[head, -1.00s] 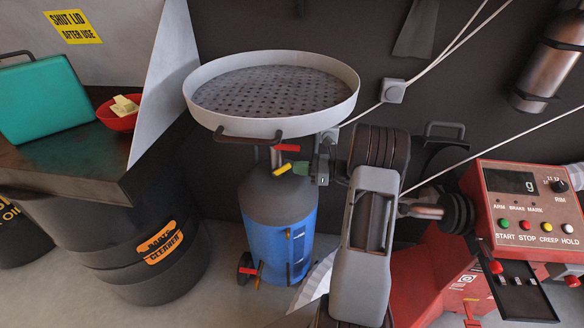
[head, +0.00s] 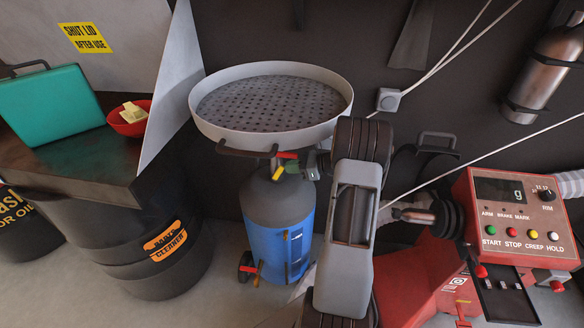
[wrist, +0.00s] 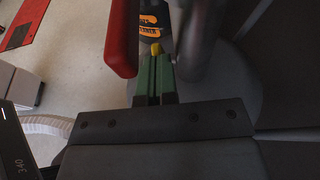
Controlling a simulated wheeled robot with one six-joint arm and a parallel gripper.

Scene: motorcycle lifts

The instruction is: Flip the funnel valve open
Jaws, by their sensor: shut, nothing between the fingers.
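The funnel (head: 330,125) is a round light-grey pan with a perforated dark plate, on top of a blue and dark-grey drain tank (head: 265,240). Its red valve lever (head: 287,155) sticks out sideways from the stem just under the pan. In the wrist view the red lever (wrist: 122,38) is close, left of the fingers, and the grey stem (wrist: 196,45) is to their right. My gripper (head: 280,171), with green fingers and yellow tips, is shut and empty just below the lever. The fingertips also show in the wrist view (wrist: 156,50). Whether they touch the lever I cannot tell.
A red wheel-balancing machine (head: 515,215) stands at right. At left are a dark bench with a teal case (head: 50,112) and red bowl (head: 130,118), and a dark drum (head: 140,245). Floor shows between drum and tank.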

